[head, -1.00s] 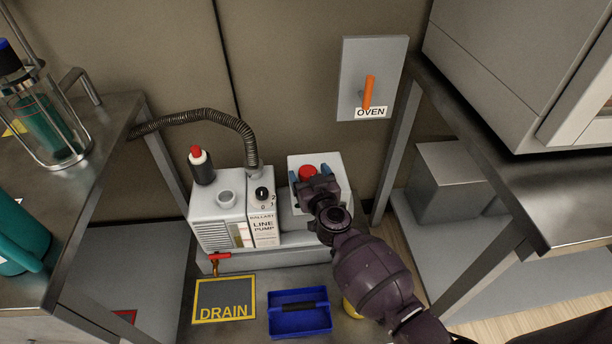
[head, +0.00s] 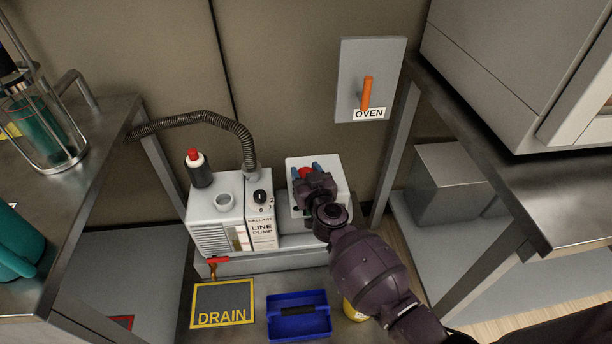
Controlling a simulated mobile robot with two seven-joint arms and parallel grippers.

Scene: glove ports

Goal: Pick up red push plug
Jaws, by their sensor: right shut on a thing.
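The red push plug (head: 305,172) is at the top of a white box-shaped unit (head: 301,211) to the right of the line pump. My right gripper (head: 305,171) reaches over it from the front right. Its two blue fingertips are closed in on either side of the plug, and it is shut on it. The gripper body hides the plug's lower part, so I cannot tell whether the plug is still seated. My left gripper is out of view.
The line pump (head: 213,211) with its hose, and a dark bottle with a red cap (head: 195,168), stand left of the gripper. A blue tray (head: 285,331) and the DRAIN plate (head: 222,299) lie in front. The oven switch panel (head: 350,80) is on the wall behind.

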